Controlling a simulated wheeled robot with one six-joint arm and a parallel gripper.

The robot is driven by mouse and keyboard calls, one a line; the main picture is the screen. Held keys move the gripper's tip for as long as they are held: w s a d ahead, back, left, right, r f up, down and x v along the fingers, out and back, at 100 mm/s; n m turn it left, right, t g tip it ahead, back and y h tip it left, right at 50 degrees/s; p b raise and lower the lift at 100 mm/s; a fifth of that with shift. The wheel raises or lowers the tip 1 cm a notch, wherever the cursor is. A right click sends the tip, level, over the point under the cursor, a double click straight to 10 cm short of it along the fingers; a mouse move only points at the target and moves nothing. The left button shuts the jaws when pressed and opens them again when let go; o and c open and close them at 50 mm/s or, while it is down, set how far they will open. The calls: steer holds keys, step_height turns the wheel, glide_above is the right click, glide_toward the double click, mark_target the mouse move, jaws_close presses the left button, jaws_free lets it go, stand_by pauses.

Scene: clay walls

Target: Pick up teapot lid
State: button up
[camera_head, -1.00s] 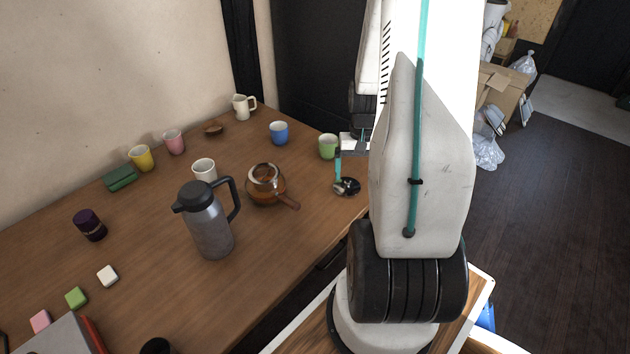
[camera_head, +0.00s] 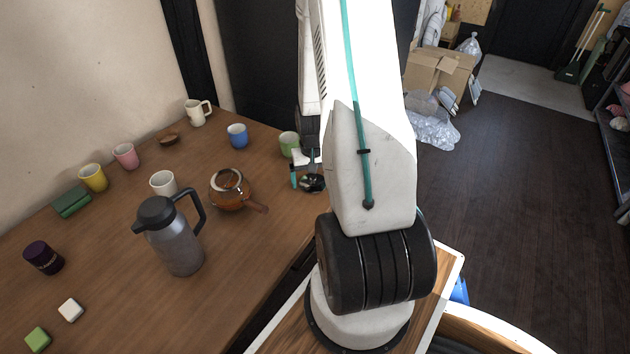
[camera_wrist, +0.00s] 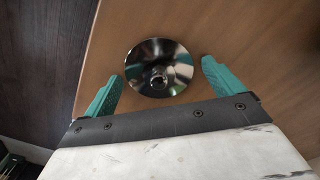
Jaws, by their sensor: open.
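The teapot lid (camera_wrist: 147,62) is a shiny dark round disc with a knob in its middle. It lies on the wooden table near the edge. In the wrist view it sits between and just beyond the tips of my gripper (camera_wrist: 157,80), whose two teal fingers are apart with nothing held. In the head view the lid (camera_head: 312,183) is small and partly hidden by my gripper (camera_head: 302,174).
A grey jug (camera_head: 175,240) stands left of the teapot. A green cup (camera_head: 289,143) is close behind my gripper, and a blue cup (camera_head: 237,136) is further left. A white cup (camera_head: 163,183) stands behind the jug. The table edge is close to the lid.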

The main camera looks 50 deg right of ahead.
steer(key=c, duration=0.8)
steer(key=shift+c, duration=0.2)
steer(key=shift+r, duration=0.2)
